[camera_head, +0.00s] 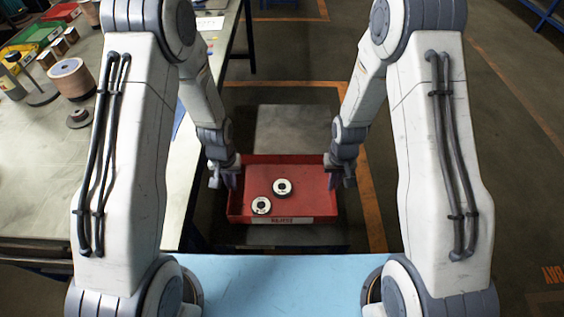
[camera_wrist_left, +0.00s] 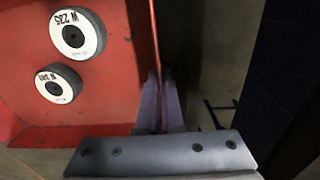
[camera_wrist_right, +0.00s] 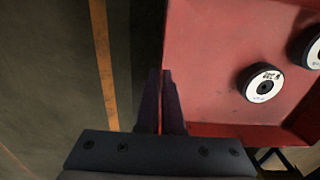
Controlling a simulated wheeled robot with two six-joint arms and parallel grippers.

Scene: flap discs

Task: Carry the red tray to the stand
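The red tray (camera_head: 300,205) is in front of me, between my two grippers, with two white-and-black flap discs (camera_head: 282,187) (camera_head: 261,205) inside and a label on its front wall. My left gripper (camera_head: 232,177) is shut on the tray's left wall, which runs between its fingers (camera_wrist_left: 160,105) in the left wrist view. My right gripper (camera_head: 335,175) is shut on the right wall, between its fingers (camera_wrist_right: 160,105) in the right wrist view. A grey flat surface, seemingly the stand (camera_head: 292,125), shows behind and below the tray. I cannot tell whether the tray touches it.
A long workbench (camera_head: 45,170) on the left holds a green bin (camera_head: 38,36), spools and small parts. A light blue surface (camera_head: 280,285) lies nearest me. Orange floor lines (camera_head: 372,205) run around the grey surface. The floor on the right is clear.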

